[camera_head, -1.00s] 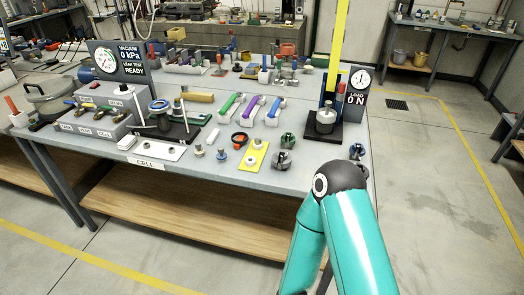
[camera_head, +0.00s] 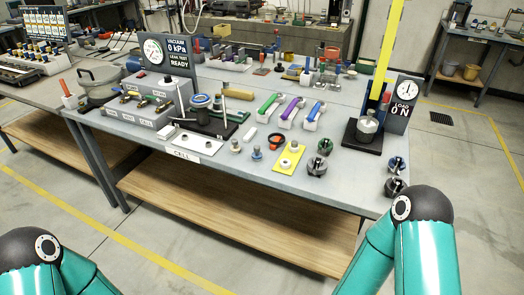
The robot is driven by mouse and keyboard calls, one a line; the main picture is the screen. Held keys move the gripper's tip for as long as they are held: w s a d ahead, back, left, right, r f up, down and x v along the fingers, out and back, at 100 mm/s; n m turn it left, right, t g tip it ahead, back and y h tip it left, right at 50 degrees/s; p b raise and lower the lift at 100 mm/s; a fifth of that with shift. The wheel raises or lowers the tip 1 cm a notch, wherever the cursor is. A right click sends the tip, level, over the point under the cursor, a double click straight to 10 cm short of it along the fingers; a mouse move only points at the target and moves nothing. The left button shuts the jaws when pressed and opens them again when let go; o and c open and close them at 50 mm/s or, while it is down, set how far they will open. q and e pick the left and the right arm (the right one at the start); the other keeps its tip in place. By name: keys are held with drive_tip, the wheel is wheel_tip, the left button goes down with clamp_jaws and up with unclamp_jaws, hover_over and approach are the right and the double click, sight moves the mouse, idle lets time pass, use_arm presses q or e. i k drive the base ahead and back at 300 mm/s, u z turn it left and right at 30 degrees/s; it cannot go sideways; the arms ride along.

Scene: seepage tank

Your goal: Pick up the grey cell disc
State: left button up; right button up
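I cannot tell for certain which piece is the grey cell disc. A white plate (camera_head: 208,149) behind the CELL label (camera_head: 183,155) at the table's front edge carries small grey round parts. Small pieces stand just right of it, including a grey-topped one (camera_head: 235,146) and a blue one (camera_head: 257,152). A yellow plate (camera_head: 289,157) carries small round pale parts. Dark grey round fixtures (camera_head: 317,165) stand right of it. Teal links of my two arms show at the lower left and lower right. Neither gripper shows, and no arm part covers these pieces.
A vacuum panel and gauge (camera_head: 168,52) stand at the back left beside a grey valve block (camera_head: 140,105). A load stand (camera_head: 367,124) and dial (camera_head: 403,100) are at the right. More fixtures (camera_head: 395,187) sit near the right corner.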

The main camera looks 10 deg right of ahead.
sight(257, 154)
drive_tip(key=i, duration=0.95)
drive_tip(key=u, duration=0.05)
